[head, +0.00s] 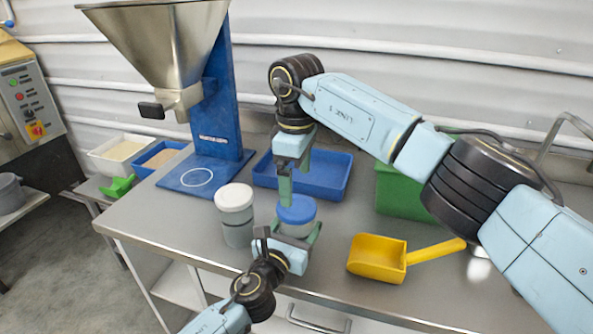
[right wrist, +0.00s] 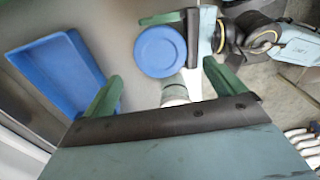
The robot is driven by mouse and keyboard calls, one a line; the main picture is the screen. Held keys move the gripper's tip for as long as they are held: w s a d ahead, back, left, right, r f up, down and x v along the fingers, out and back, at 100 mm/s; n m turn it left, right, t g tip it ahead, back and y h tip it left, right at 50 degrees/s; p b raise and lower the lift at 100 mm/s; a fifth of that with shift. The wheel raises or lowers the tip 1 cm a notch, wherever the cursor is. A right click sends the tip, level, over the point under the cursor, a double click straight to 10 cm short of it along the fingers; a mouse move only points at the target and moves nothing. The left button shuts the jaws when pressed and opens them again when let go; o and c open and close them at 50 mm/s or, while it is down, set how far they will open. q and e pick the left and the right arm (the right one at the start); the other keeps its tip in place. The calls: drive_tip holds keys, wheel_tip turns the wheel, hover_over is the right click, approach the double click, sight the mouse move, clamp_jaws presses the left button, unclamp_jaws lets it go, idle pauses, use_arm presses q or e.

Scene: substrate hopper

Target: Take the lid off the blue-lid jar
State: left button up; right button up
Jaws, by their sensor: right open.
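The blue-lid jar (head: 297,220) stands upright on the steel table, its blue lid (head: 296,207) on top. The lid also shows as a blue disc in the right wrist view (right wrist: 160,50). My left gripper (head: 291,235) comes from the front, with its green fingers on both sides of the jar body, and appears shut on it. It also shows at the lid's right in the right wrist view (right wrist: 203,35). My right gripper (head: 290,186) points down just above the lid, open and empty. Its spread fingers show in its wrist view (right wrist: 163,72).
A white-lid jar (head: 236,215) stands close to the left. A blue tray (head: 335,190) lies behind and a green bin (head: 400,195) at the back right. A yellow scoop (head: 385,260) lies right. The hopper (head: 165,45) stands at the back left.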

sight(297, 206)
wheel_tip(297, 206, down, 7)
idle(0.3)
drive_tip(key=shift+c, duration=0.2)
